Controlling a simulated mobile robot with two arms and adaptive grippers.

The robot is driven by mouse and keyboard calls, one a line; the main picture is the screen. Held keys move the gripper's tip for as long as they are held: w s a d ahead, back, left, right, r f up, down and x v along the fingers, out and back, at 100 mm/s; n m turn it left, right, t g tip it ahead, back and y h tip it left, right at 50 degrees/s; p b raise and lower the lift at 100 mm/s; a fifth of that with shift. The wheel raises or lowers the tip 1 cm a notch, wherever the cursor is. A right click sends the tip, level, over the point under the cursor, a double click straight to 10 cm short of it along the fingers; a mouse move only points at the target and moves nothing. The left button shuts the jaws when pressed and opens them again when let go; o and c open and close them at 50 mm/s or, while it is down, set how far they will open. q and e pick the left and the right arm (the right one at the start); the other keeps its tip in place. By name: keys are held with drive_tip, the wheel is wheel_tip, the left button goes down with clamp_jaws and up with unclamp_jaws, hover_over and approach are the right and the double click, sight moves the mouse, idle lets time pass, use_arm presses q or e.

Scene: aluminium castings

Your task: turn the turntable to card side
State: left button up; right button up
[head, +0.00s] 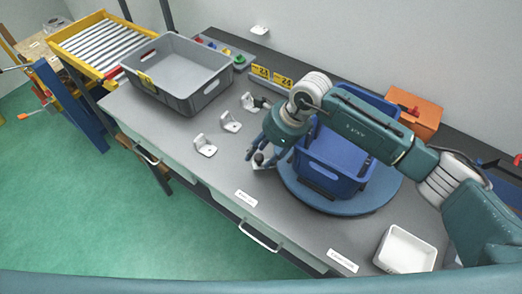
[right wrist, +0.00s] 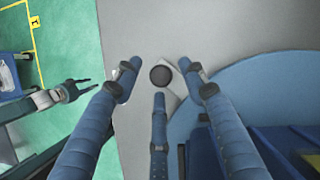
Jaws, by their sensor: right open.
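The round blue turntable (head: 375,202) lies on the grey bench, with a blue crate (head: 335,165) on it. My right gripper (head: 262,152) is at the turntable's left edge.
Several white brackets (head: 230,122) stand on the bench left of my right gripper. A grey crate (head: 180,75) is at the back left, by a roller conveyor (head: 100,42). A white tray (head: 405,250) is at the front right. An orange box (head: 412,112) stands behind the turntable. Small labels mark the front edge.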

drive_tip(key=shift+a+f, duration=0.1)
drive_tip(key=shift+f, duration=0.2)
use_arm(q)
drive_tip(key=shift+w, duration=0.1)
drive_tip(key=shift+w, duration=0.1)
drive_tip(key=shift+w+r, duration=0.1)
drive_tip(key=shift+w, duration=0.1)
use_arm(e)
clamp_jaws()
use_arm(q)
drive_tip(key=shift+s, duration=0.1)
